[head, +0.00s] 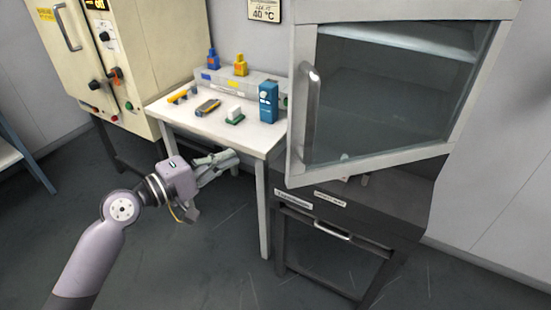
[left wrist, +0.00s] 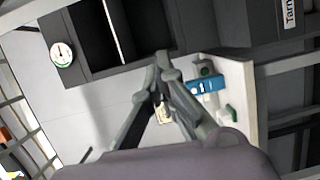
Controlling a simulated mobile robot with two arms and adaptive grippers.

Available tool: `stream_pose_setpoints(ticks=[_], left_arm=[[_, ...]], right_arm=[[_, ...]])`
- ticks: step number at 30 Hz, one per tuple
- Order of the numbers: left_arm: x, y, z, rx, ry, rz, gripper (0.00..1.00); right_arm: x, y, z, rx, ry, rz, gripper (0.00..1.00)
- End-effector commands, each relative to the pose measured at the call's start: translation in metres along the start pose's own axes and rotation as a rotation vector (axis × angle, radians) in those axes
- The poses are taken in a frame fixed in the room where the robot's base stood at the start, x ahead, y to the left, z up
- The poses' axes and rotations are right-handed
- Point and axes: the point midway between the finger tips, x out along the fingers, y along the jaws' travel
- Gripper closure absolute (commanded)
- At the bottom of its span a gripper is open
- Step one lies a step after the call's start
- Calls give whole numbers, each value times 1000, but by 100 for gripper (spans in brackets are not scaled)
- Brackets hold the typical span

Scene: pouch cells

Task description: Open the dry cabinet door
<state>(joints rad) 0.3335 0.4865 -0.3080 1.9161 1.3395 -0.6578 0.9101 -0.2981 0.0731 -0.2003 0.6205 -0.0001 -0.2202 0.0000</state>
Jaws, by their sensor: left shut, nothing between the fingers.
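The dry cabinet (head: 398,203) is a dark grey body on a stand at the right. Its pale-framed glass door (head: 390,95) stands swung out from the body toward me, with its bar handle (head: 311,100) on the left side. The door hides most of the inside. In the left wrist view, the dark cabinet (left wrist: 83,72) shows open compartments. My left gripper (head: 233,158) is shut and empty, in front of the table and left of the door handle, apart from it. Its fingers (left wrist: 160,65) also show in the left wrist view. My right gripper is not in view.
A cream oven (head: 135,50) stands at the left. The floor in front is clear.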

Motion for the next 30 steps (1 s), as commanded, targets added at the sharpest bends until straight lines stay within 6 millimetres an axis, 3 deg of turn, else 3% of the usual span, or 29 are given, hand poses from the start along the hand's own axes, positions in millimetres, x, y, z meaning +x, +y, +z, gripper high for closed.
stream_pose_setpoints(ticks=[3,8,22,30], left_arm=[[-4,28,24,-22,-74,47,100],[4,39,31,-33,-95,59,100],[97,45,39,-32,-92,58,100],[80,43,70,-30,-90,55,100]], right_arm=[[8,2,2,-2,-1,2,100],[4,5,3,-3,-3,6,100],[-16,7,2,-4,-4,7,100],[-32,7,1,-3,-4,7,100]])
